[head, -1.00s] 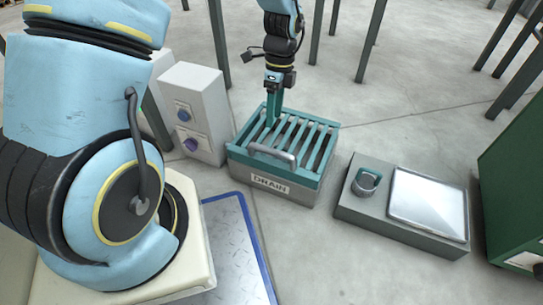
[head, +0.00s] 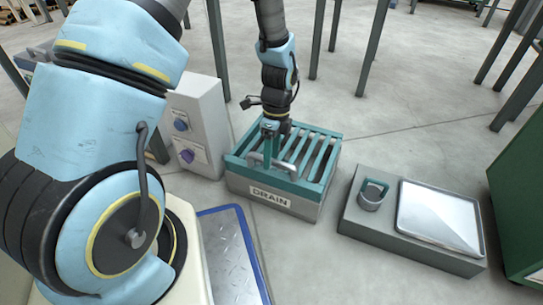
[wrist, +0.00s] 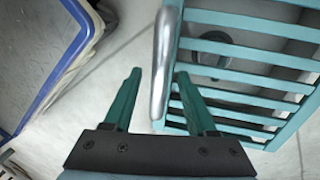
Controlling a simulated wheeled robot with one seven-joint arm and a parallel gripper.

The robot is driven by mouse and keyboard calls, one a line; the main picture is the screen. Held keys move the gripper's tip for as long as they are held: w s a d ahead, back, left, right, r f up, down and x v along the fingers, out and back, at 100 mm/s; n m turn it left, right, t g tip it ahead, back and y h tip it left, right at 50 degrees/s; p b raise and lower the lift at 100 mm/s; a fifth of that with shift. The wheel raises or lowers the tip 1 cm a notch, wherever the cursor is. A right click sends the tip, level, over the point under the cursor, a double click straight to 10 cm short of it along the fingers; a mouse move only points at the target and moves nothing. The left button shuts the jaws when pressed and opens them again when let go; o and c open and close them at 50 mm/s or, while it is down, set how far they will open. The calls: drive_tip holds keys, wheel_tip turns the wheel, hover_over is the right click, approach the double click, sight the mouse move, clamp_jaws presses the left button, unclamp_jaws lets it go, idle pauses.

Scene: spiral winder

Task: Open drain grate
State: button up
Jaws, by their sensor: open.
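The drain grate (head: 318,152) is a teal slatted lid lying flat on a grey box labelled DRAIN (head: 270,197). Its curved metal handle (head: 284,168) stands along the near edge. In the wrist view the teal slats (wrist: 262,62) fill the right side, and the handle (wrist: 163,62) runs between my open fingertips, nearer the right one. My gripper (wrist: 158,74) is open, with no grip on the handle. In the head view my gripper (head: 266,150) points down at the handle; contact cannot be told. A dark round thing (wrist: 215,48) shows beneath the slats.
A grey control box (head: 195,125) with blue and purple knobs stands left of the drain. A low grey unit (head: 415,243) with a pale panel and a ringed cup (head: 371,195) sits to the right. A blue-edged metal plate (head: 232,262) lies in front. A green cabinet is far right.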

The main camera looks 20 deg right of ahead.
clamp_jaws()
idle(0.3)
idle(1.1)
